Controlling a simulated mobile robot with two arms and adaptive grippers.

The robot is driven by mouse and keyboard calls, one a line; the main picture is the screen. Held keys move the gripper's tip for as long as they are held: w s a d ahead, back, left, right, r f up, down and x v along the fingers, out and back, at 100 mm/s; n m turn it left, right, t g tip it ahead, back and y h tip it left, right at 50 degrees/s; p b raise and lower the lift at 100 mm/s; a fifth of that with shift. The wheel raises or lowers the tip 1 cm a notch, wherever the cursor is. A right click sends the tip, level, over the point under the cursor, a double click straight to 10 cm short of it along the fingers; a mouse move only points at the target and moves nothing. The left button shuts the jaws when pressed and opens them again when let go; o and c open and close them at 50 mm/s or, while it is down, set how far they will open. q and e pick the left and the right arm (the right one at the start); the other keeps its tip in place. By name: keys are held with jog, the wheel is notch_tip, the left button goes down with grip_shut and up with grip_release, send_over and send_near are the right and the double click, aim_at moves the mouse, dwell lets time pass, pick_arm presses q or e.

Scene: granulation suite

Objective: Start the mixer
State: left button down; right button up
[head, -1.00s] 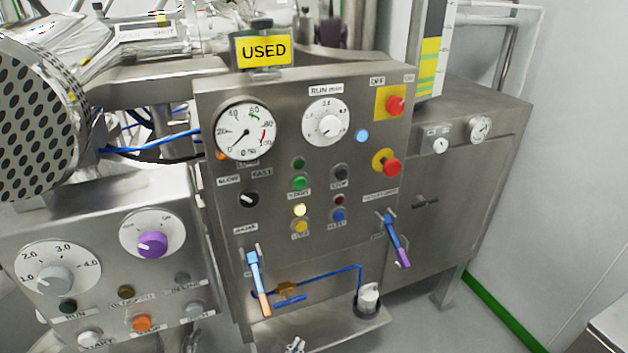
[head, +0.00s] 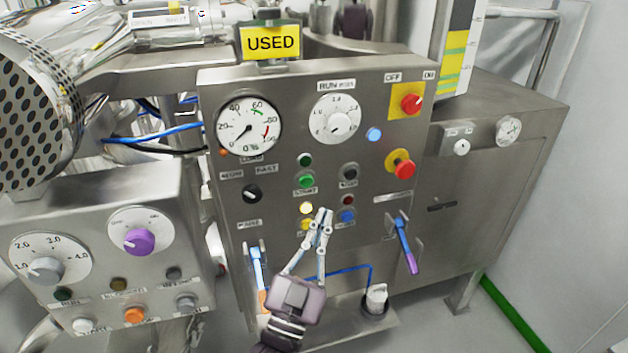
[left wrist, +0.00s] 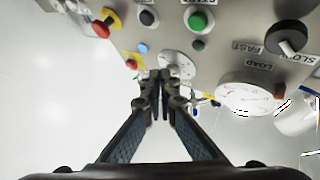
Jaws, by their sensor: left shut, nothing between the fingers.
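The mixer's steel control panel (head: 275,190) fills the middle of the head view. Its green START button (head: 306,181) sits under a dark green lamp (head: 305,160); the button also shows in the left wrist view (left wrist: 196,22). A black button (head: 349,171) is to the right of it. A red knob on a yellow plate (head: 411,104) lies between OFF and ON labels. My left gripper (head: 324,212) is shut and empty, in front of the panel, below and right of the green button; contact cannot be told. Its fingertips also show in the left wrist view (left wrist: 158,76). My right gripper is out of view.
A red mushroom button (head: 403,170) on yellow, a lit yellow lamp (head: 306,208) and a blue button (head: 347,215) are nearby. Lever handles (head: 407,245) stick out lower down. A second panel (head: 185,205) with a purple knob (head: 139,240) stands at left.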

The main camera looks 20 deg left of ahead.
aim_at(306, 181)
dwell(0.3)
pick_arm(q)
jog(key=shift+w+a+b, duration=0.4)
jog(key=shift+w+a, duration=0.45)
jog(key=shift+w, duration=0.35)
jog(key=shift+w+a+b, duration=0.35)
jog(key=shift+w+a, duration=0.45)
jog(key=shift+w, duration=0.4)
jog(key=shift+w+a+b, duration=0.4)
jog(key=shift+w+a, duration=0.45)
jog(key=shift+w, duration=0.35)
jog(key=shift+w+a, duration=0.25)
jog(key=shift+w, duration=0.1)
jog(key=shift+w+a, duration=0.25)
jog(key=shift+w, duration=0.1)
jog(key=shift+s+d, duration=0.55)
jog(key=shift+s, duration=0.2)
jog(key=shift+p, duration=0.35)
